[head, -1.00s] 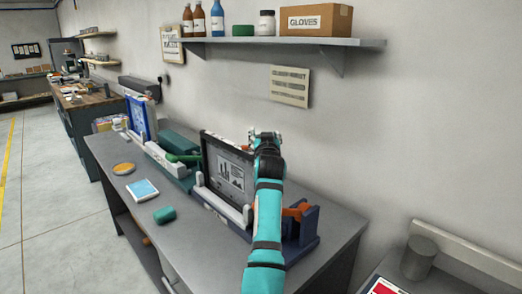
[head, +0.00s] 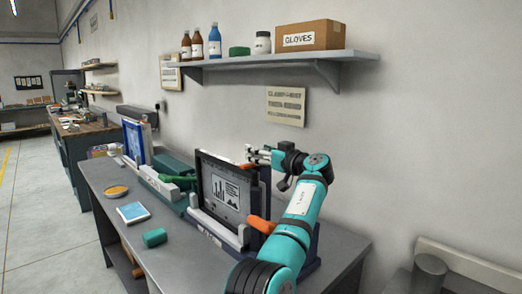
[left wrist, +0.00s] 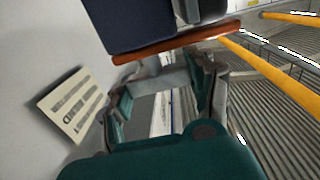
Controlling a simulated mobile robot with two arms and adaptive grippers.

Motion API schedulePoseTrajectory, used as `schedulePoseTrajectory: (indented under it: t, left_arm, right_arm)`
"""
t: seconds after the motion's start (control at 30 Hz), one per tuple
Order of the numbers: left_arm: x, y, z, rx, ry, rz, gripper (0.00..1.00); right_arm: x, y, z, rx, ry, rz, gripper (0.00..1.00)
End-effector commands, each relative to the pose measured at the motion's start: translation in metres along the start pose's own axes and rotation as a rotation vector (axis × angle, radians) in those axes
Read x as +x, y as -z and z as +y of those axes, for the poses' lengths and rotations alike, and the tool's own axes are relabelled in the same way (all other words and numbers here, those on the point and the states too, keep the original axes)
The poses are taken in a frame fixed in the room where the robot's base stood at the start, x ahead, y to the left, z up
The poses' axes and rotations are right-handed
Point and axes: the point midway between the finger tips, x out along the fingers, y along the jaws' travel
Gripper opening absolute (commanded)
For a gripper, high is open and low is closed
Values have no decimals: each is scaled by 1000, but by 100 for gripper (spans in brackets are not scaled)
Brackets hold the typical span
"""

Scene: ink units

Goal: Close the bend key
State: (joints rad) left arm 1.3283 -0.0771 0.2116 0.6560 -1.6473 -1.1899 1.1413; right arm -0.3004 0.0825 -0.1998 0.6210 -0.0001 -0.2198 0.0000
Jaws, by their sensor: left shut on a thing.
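A dark-framed panel with a chart (head: 226,190) stands upright in a white-based unit on the bench. An orange handle (head: 262,225) sticks out beside its right edge. My left gripper (head: 250,155) is behind the panel's top right corner, its fingers pointing left. A small orange part (head: 247,166) shows at its fingertips. In the left wrist view an orange-brown bar (left wrist: 180,50) runs along a dark blue body (left wrist: 135,25), just beyond the fingers. The gripper looks shut on this bar; the contact is partly hidden. I cannot tell for sure which orange part is the bend key. My right gripper is not in view.
A second unit with a blue panel (head: 133,142) and a green part (head: 178,180) stand farther left. A teal block (head: 155,237), a blue-white card (head: 133,212) and an orange disc (head: 116,191) lie on the bench (head: 190,265). A shelf (head: 290,58) is above.

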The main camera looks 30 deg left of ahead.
Motion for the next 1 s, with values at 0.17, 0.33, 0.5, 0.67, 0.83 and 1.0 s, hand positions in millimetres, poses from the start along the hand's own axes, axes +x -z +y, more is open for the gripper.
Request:
schedulePoseTrajectory:
  t: [0.17, 0.33, 0.5, 0.67, 0.83, 1.0]
  left_arm:
    - [0, 1, 0, 3, 42, -2, 0]
    - [0, 0, 0, 2, 67, -3, 0]
    - [0, -1, 0, 1, 79, -4, 0]
    - [0, -1, 0, 0, 82, -4, 0]
    - [0, -2, 0, 0, 82, -4, 0]
    - [0, -2, 0, 0, 82, -4, 67]
  right_arm:
    - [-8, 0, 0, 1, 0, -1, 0]
    - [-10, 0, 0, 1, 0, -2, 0]
    - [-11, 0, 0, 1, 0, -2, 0]
    - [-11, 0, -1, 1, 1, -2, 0]
    - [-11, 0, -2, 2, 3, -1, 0]
    - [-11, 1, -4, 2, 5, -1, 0]
